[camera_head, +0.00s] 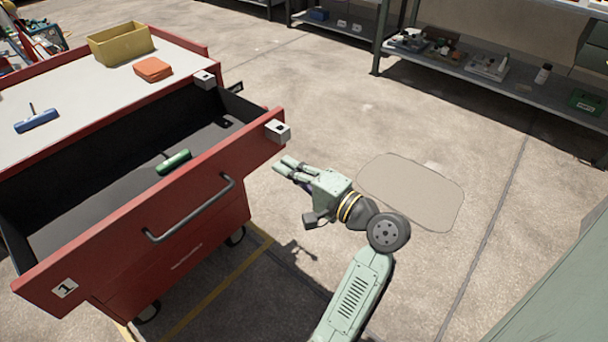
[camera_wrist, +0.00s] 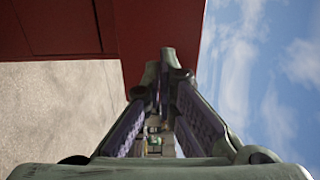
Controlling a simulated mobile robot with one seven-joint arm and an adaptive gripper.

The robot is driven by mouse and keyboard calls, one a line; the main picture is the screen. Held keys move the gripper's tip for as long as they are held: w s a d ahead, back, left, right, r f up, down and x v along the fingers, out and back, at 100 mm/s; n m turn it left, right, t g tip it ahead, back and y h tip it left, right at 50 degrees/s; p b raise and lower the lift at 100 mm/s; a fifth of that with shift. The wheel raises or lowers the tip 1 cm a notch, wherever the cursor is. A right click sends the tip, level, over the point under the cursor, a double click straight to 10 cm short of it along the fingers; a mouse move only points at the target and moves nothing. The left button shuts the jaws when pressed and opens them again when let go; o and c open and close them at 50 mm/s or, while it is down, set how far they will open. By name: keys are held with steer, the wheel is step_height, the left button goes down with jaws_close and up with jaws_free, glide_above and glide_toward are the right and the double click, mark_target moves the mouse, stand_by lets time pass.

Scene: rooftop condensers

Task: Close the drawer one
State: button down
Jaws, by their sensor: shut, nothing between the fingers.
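Drawer one (camera_head: 112,242) is a red drawer pulled far out of the red cabinet, with a label "1" at its lower left front and a dark interior. A grey bar handle (camera_head: 192,212) runs across its front. A green-handled tool (camera_head: 174,161) lies inside it. My gripper (camera_head: 283,165) is shut and empty, just right of the drawer front's right end; I cannot tell whether it touches. In the wrist view, the gripper's fingers (camera_wrist: 170,65) point at a red panel (camera_wrist: 160,25), which fills the upper left and middle.
The cabinet's light top (camera_head: 85,85) holds a yellow bin (camera_head: 121,43), an orange block (camera_head: 152,69) and a blue-handled tool (camera_head: 37,120). Shelves (camera_head: 480,75) with small items stand at the back right. The concrete floor right of the drawer is clear.

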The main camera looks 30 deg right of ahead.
mark_target(256, 149)
steer(key=p+x, duration=0.1)
steer(key=x, duration=0.5)
steer(key=shift+w, duration=0.3)
steer(key=shift+a, duration=0.1)
steer(key=x, duration=2.4)
steer(key=shift+w+a+f+p, duration=0.1)
steer(key=shift+w+f+p, duration=0.05)
steer(key=shift+w+p, duration=0.2)
steer(key=shift+w+a, duration=0.15)
steer(key=shift+w, duration=0.35)
steer(key=shift+r, duration=0.3)
steer(key=shift+f, duration=0.1)
